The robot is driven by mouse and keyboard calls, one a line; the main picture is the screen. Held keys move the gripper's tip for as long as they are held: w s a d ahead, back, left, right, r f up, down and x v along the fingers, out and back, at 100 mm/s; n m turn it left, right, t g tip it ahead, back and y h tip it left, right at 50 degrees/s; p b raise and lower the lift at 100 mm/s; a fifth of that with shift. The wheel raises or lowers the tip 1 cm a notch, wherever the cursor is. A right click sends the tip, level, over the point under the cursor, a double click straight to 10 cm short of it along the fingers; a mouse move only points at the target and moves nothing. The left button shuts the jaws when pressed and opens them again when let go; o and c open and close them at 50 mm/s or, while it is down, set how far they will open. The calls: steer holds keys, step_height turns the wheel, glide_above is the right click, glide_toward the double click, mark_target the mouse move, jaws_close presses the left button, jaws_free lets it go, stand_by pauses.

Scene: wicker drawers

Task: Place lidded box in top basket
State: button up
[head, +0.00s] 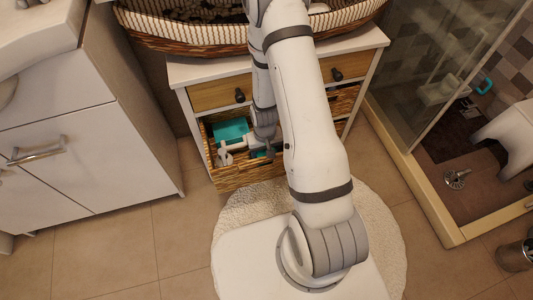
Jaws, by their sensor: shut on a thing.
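The top wicker basket (240,177) is pulled out from the left side of the white cabinet. A teal box (231,130), which I take for the lidded box, shows inside the basket's opening. My gripper (247,155) reaches down into the basket opening and is shut on the teal box. Its wrist and fingers hide part of the box. I cannot tell whether the box rests on the basket floor or hangs just above it.
A large striped wicker basket (205,37) stands on the cabinet top (200,71). Wooden drawers with dark knobs (239,96) sit above the baskets. A white vanity (65,150) is at left, a glass shower (440,80) at right. A round rug (235,207) lies in front.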

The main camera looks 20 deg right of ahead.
steer(key=shift+f, duration=0.35)
steer(key=o, duration=0.5)
steer(key=shift+f, duration=0.1)
steer(key=o, duration=0.5)
step_height(320, 180, up, 12)
steer(key=p, duration=0.4)
steer(key=shift+t, duration=0.6)
steer(key=s+r, duration=0.4)
steer(key=r, duration=0.5)
steer(key=s+r, duration=0.5)
steer(key=r, duration=0.4)
steer(key=s+r, duration=0.4)
steer(key=r, duration=0.5)
steer(key=shift+s+a+r+p, duration=0.15)
steer(key=shift+s+p, duration=0.05)
steer(key=shift+p, duration=0.1)
